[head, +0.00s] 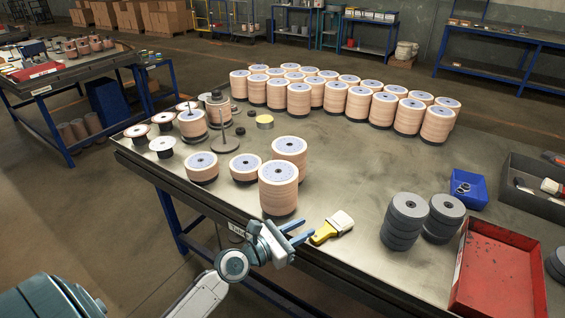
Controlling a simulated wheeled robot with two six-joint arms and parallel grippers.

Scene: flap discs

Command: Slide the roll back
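A tall roll-like stack of tan discs with a pale grey top (278,190) stands near the table's front edge. A second tan stack (290,153) stands just behind it, and a small yellow-topped roll (265,121) lies farther back. I cannot tell which of these is the roll of the task. My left gripper (308,229) is at the front edge, just in front of the near tan stack, apart from it as far as I can see. Its two fingers are spread with nothing between them. My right gripper is not in view.
A yellow-handled brush (333,227) lies right of the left gripper. Dark grey disc stacks (404,221), a red tray (499,272) and a blue bin (467,189) are to the right. Many tan stacks (334,99) fill the back. The table's middle (360,160) is clear.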

